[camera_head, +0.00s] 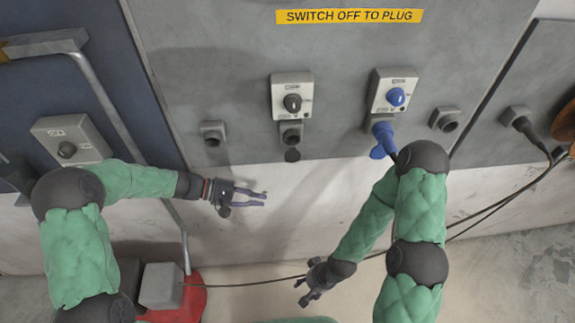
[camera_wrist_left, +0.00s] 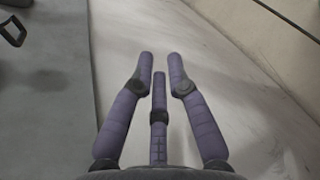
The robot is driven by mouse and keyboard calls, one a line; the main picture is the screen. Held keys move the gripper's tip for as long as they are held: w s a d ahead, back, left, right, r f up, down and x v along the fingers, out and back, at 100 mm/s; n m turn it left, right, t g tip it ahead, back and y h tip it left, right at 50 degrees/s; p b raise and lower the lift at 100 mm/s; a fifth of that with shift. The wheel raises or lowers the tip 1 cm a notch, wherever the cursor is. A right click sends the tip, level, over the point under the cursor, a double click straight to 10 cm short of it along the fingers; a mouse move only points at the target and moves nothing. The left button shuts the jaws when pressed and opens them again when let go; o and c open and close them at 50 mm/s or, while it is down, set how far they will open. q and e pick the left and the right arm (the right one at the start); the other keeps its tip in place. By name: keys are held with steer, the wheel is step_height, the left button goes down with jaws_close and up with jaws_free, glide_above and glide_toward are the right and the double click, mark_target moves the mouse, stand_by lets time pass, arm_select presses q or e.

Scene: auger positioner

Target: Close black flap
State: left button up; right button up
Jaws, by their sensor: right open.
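The black flap (camera_head: 292,155) hangs below the middle socket (camera_head: 291,133), under the box with the black rotary switch (camera_head: 292,98). It looks swung down, away from the socket's mouth. My left gripper (camera_head: 265,198) is below and left of the flap, apart from it, with its fingers pointing right. Its purple fingers (camera_wrist_left: 160,65) are apart and empty in the left wrist view. A dark looped part (camera_wrist_left: 13,31) shows at that view's upper left; I cannot tell whether it is the flap. My right gripper (camera_head: 308,290) is low in the head view, open and empty.
A blue switch (camera_head: 395,97) sits to the right, with a blue plug (camera_head: 382,140) below it. Other sockets (camera_head: 213,133) line the grey panel. A metal pipe (camera_head: 110,110) runs down the left. A cable crosses near the floor. The white wall below the flap is clear.

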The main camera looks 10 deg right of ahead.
mark_target(289, 158)
arm_select(q)
steer(key=w+r+m+h+b, duration=0.15)
steer(key=w+r+h, duration=0.25)
steer(key=r, duration=0.8)
steer(key=shift+n+t, duration=0.25)
steer(key=shift+t, duration=0.15)
steer(key=d+b, duration=0.3)
steer(key=d, duration=0.7)
steer(key=shift+w+r, duration=0.1)
steer(key=shift+r, duration=0.05)
jaws_close()
